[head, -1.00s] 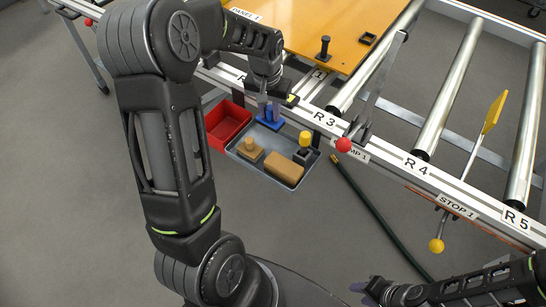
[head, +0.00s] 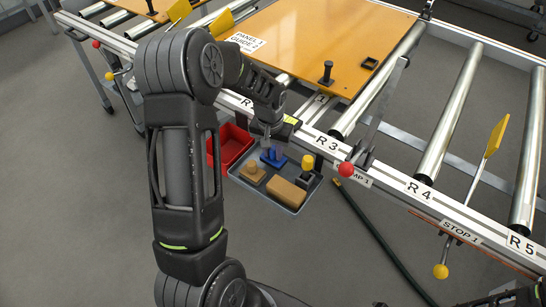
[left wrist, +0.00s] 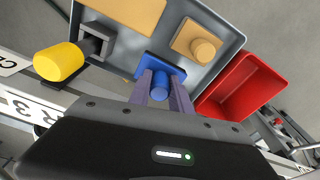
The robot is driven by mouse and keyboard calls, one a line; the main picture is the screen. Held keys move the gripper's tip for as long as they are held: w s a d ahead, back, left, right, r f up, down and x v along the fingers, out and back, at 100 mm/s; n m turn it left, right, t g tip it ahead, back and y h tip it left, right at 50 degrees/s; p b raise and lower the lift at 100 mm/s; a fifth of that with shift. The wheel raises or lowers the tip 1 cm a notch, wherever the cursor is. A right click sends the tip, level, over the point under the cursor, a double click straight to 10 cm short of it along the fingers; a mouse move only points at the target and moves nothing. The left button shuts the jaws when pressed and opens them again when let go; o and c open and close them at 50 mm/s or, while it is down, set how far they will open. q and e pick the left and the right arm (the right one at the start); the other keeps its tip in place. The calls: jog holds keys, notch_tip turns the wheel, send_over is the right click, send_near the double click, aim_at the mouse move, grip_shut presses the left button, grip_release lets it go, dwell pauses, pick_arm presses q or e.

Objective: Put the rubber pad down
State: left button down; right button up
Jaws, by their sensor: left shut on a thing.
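The rubber pad (head: 273,160) is blue, with a blue knob on its top. My left gripper (head: 268,142) is shut on this knob, above the back part of the grey tray (head: 293,209). In the left wrist view the pad (left wrist: 163,63) lies between the fingertips (left wrist: 161,88), over the tray floor. I cannot tell whether its underside touches the tray. Of my right arm only small parts show at the lower right edge; its fingers are out of view.
The tray also holds a tan knobbed block (head: 252,173), a plain tan block (head: 287,192) and a grey piece (left wrist: 97,42) beside a yellow knob (head: 308,161). A red bin (head: 231,150) adjoins the tray. The conveyor rail (head: 390,178) runs behind, with a red ball knob (head: 346,169).

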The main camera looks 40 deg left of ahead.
aim_at(273, 158)
pick_arm(q)
jog(key=shift+f, duration=1.5)
jog(key=shift+f, duration=0.2)
jog(key=c, duration=1.2)
grip_release()
jog(key=shift+r, duration=0.1)
jog(key=r, duration=0.4)
jog(key=s+r, duration=0.1)
jog(key=r, duration=0.7)
jog(key=shift+s+d+r, duration=0.1)
jog(key=shift+s+d, duration=0.1)
jog(key=shift+d, duration=0.05)
